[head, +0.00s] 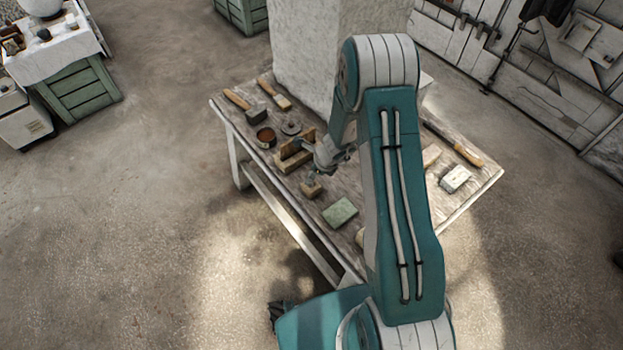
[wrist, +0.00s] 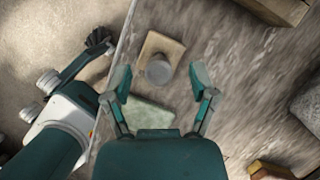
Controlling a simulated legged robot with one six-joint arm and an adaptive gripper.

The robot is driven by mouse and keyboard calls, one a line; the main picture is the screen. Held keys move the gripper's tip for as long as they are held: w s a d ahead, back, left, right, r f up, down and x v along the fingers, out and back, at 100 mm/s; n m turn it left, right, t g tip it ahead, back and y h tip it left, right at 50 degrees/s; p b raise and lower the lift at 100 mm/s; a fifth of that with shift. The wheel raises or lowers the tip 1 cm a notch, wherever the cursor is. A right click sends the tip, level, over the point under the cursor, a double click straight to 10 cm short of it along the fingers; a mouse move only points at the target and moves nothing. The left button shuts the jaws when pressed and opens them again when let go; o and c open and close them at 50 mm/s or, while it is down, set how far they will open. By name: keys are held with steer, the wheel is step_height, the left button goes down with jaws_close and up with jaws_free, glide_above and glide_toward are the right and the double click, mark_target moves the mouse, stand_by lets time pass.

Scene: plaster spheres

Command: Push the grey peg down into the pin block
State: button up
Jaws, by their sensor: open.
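The pin block (wrist: 154,47), a small tan wooden block, lies near the table's edge. The grey peg (wrist: 158,71) stands in or on it, seen nearly end-on in the wrist view; how deep it sits I cannot tell. In the head view the pin block (head: 313,190) is just below my gripper (head: 315,172). In the wrist view my gripper (wrist: 161,79) is open, with one finger on each side of the peg and clear gaps between. Whether the fingertips are level with the peg or above it is unclear.
A green slab (head: 340,212) lies close to the pin block on the table (head: 385,178). A wooden holder (head: 290,160), a brown pot (head: 266,137) and brushes are behind. A white block (head: 455,178) is at right, past my arm. The table's edge is close to the pin block.

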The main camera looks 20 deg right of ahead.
steer(key=shift+w+a+f, duration=0.15)
steer(key=shift+a+f, duration=0.05)
steer(key=shift+f, duration=0.35)
jaws_close()
